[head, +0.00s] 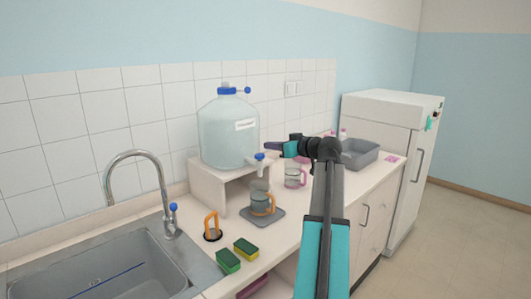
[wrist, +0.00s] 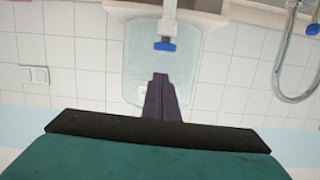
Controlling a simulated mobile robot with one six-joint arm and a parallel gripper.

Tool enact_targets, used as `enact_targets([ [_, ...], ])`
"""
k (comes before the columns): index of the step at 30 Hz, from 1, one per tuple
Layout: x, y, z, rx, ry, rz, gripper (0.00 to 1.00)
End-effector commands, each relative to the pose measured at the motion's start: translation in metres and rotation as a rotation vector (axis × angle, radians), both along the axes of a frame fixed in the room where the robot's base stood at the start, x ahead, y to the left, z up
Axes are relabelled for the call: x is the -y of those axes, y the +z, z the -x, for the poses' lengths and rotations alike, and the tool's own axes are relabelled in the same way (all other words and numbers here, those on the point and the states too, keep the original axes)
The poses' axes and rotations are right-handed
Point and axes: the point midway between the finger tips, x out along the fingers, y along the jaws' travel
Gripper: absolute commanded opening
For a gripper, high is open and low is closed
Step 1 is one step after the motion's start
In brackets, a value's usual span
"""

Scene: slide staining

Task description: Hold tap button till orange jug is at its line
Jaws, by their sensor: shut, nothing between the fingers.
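A large clear water carboy (head: 228,138) with a blue cap stands on a raised white shelf. Its tap with a blue button (head: 259,156) sticks out at the lower right, and the button also shows in the upside-down wrist view (wrist: 165,45). The orange jug (head: 261,200), clear with an orange handle, stands upright below the tap on a grey mat (head: 263,221). Its water level and line are too small to make out. My gripper (head: 268,148) is shut and empty, close to the button. In the wrist view the fingertips (wrist: 160,77) appear apart from it.
A pink-handled jug (head: 293,177) stands right of the tap, with a grey tub (head: 360,153) behind. A white fridge (head: 388,110) stands at right.

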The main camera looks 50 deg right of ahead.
Motion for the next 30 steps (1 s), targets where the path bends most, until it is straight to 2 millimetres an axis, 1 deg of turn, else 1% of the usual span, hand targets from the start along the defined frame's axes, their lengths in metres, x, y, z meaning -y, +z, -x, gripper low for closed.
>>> enact_targets([
  [1,-0.001,0.001,0.010,0.002,-0.002,0.002,0.00],
  [6,-0.003,0.008,0.036,0.003,-0.002,0.002,0.00],
  [12,-0.004,0.014,0.058,0.003,-0.001,0.002,0.00],
  [18,-0.006,0.018,0.066,0.002,0.002,0.002,0.00],
  [30,-0.006,0.018,0.066,0.003,0.003,0.002,0.00],
])
